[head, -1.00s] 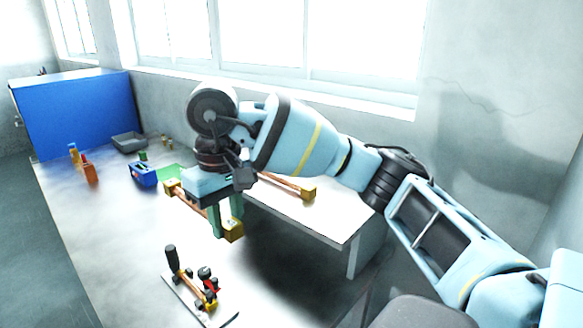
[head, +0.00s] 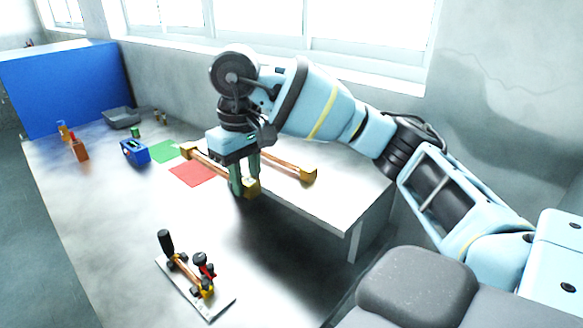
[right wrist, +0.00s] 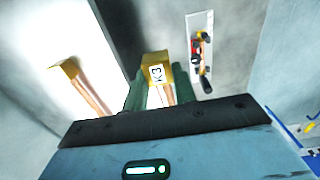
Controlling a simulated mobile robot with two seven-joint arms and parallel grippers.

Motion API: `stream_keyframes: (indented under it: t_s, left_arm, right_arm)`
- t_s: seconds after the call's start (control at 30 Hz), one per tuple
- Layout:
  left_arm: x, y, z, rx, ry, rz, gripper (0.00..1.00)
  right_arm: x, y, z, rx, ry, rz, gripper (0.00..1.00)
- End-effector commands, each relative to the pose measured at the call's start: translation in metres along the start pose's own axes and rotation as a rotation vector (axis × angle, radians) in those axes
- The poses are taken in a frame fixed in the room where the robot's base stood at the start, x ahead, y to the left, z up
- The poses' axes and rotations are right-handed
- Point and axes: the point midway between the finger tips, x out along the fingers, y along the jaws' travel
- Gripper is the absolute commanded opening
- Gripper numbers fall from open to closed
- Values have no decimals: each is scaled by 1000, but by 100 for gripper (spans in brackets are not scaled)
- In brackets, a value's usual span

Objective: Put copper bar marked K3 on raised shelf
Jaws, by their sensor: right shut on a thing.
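My right gripper (head: 244,188) is shut on a copper bar (head: 215,170) with brass-coloured end blocks. The near block in the right wrist view carries the label K3 (right wrist: 156,73). The gripper holds the bar in the air beside the left edge of the raised shelf (head: 335,205), a pale platform on the right of the bench. A second copper bar (head: 285,165) with a similar end block lies on the shelf; its end also shows in the right wrist view (right wrist: 65,70). My left gripper is not in view.
A clamp fixture (head: 224,307) stands on the bench in front. A red mat (head: 196,173), green mat (head: 164,150), blue device (head: 134,151), orange bottle (head: 79,150) and grey tray (head: 121,117) lie to the left. The shelf's near part is clear.

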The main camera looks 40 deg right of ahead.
Motion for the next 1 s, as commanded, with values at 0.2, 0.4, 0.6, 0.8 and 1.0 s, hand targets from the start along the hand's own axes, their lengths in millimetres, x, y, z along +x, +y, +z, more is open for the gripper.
stream_keyframes:
  t_s: [0.2, 0.4, 0.6, 0.8, 1.0]
  left_arm:
    - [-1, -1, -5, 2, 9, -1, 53]
    - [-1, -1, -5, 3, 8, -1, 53]
    - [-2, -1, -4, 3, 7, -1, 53]
    - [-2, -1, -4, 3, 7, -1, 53]
    - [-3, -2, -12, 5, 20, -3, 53]
  right_arm:
    - [2, 49, 3, 5, 4, -1, 0]
    - [6, 80, 5, 1, 4, -1, 0]
    - [7, 88, 6, -2, 4, -1, 0]
    - [8, 99, 6, 3, 3, -1, 0]
    - [24, 114, 8, -2, 3, 0, 0]
